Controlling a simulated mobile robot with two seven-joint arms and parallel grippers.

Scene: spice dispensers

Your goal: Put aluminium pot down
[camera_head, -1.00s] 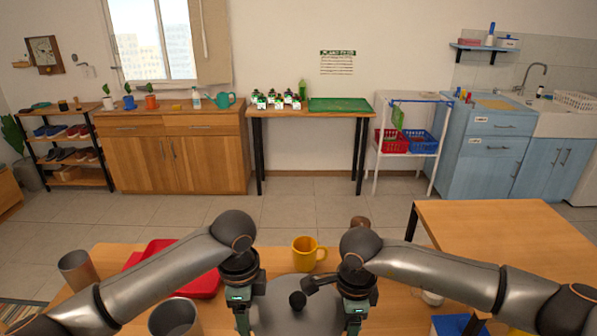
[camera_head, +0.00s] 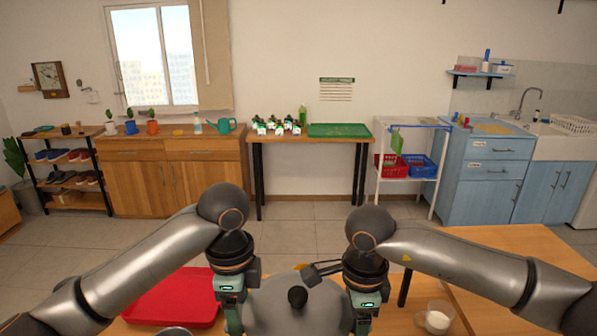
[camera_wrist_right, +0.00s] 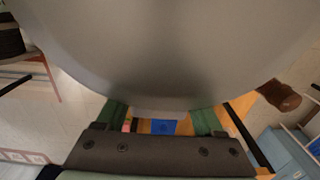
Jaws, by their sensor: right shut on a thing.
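The aluminium pot (camera_head: 270,312) shows as a grey round body with a dark knob on top, at the bottom centre of the head view. It sits between my two grippers. My right gripper (camera_head: 362,318) is shut on the pot's right side. In the right wrist view the pot (camera_wrist_right: 180,50) fills the upper part, just beyond the green fingers (camera_wrist_right: 160,118). My left gripper (camera_head: 234,318) is at the pot's left side, but its fingertips are hidden. The pot's underside is hidden, so I cannot tell whether it touches anything.
A red tray (camera_head: 172,300) lies left of the pot on the near wooden table. A glass cup with white contents (camera_head: 437,318) stands at the right. Another wooden table (camera_head: 500,243) is to the right. Floor between is clear.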

